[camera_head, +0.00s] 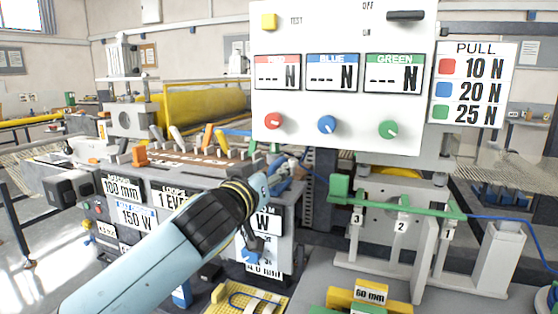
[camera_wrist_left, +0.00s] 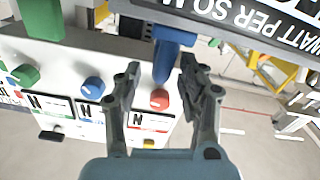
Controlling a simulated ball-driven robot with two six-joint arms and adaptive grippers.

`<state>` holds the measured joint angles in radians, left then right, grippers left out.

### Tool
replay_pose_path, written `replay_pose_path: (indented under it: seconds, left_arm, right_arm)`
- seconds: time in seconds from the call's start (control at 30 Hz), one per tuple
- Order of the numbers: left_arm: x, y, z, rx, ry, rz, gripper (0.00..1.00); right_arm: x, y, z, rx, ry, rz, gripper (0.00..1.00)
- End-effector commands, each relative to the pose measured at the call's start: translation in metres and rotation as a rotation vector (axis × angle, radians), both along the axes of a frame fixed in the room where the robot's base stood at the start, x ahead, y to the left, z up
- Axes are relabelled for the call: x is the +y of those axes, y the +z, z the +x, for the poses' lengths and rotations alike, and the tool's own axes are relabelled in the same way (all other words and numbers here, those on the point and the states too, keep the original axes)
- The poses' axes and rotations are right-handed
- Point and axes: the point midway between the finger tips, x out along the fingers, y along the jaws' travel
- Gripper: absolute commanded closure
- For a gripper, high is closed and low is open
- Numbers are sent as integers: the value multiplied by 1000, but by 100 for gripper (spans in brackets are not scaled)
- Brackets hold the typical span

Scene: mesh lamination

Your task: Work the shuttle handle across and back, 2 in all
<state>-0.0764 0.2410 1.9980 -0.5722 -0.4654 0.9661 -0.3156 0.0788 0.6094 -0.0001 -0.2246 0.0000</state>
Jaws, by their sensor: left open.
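A blue handle-like post (camera_wrist_left: 168,60) shows in the left wrist view between the open fingers of my left gripper (camera_wrist_left: 160,86), farther out than the fingertips. I cannot tell for sure that it is the shuttle handle, and I see no contact. In the head view my left arm reaches in from the lower left. Its gripper (camera_head: 279,172) is at the right end of the grey machine (camera_head: 140,190), small and partly hidden by my wrist. Blue parts show around it there. My right gripper is not in view.
A white panel (camera_head: 345,20) with red (camera_head: 274,121), blue (camera_head: 327,125) and green (camera_head: 388,130) knobs stands behind and right of my gripper. A green bar (camera_head: 400,203) crosses a grey stand at right. Several white and orange levers rise from the machine top.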

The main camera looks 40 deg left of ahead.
Motion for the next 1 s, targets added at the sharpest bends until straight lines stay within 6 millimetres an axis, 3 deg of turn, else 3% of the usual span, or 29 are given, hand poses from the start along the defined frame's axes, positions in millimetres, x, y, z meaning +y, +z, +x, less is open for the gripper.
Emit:
replay_pose_path:
  seconds: [0.23,0.4,0.6,0.9,1.0]
  left_arm:
    - [8,1,35,-1,0,0,60]
    - [10,0,42,0,0,0,60]
    - [10,0,42,0,0,0,60]
    - [10,0,42,1,0,0,98]
    - [10,0,42,1,0,0,100]
  right_arm:
    - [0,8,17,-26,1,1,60]
    - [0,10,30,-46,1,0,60]
    - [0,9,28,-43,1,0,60]
    - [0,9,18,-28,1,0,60]
    - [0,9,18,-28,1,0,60]
